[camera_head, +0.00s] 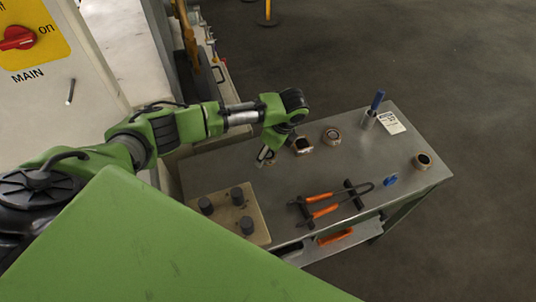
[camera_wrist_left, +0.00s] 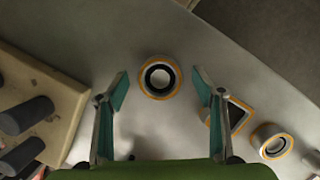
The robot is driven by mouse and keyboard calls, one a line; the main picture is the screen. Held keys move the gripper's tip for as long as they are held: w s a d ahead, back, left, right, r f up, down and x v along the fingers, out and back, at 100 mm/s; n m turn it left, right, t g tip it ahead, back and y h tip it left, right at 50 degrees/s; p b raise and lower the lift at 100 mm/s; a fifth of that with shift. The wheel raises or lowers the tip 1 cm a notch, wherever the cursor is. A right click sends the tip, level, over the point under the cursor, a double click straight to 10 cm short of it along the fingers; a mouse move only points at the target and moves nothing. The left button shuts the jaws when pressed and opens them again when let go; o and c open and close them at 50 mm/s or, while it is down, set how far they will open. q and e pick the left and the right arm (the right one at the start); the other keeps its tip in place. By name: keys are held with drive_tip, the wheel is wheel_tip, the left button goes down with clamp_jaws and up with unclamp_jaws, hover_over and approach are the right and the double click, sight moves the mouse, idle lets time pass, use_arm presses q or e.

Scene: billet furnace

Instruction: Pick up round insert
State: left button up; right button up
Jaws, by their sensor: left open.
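A round insert (camera_wrist_left: 160,77), an orange-edged pale ring with a dark inner ring, lies on the grey metal table (camera_head: 230,165). In the left wrist view it shows between the two spread fingers of my left gripper (camera_wrist_left: 160,85), a little beyond their tips. The fingers are open and hold nothing. In the head view my left gripper (camera_head: 265,156) points down over the table, largely hiding that insert. A square-holed insert (camera_head: 302,146) lies to its right, also in the wrist view (camera_wrist_left: 236,115). A second round insert (camera_head: 332,135) lies farther right, also in the wrist view (camera_wrist_left: 272,141). My right gripper is not seen.
A beige block (camera_head: 264,231) with several dark pegs stands at the table's near left. A cup with a blue item (camera_head: 369,119), a white card (camera_head: 391,122) and another ring (camera_head: 422,160) are at the right. The table's middle is clear.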

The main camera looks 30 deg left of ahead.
use_arm(q)
drive_tip(key=c, duration=1.4)
drive_tip(key=shift+r, duration=0.1)
clamp_jaws()
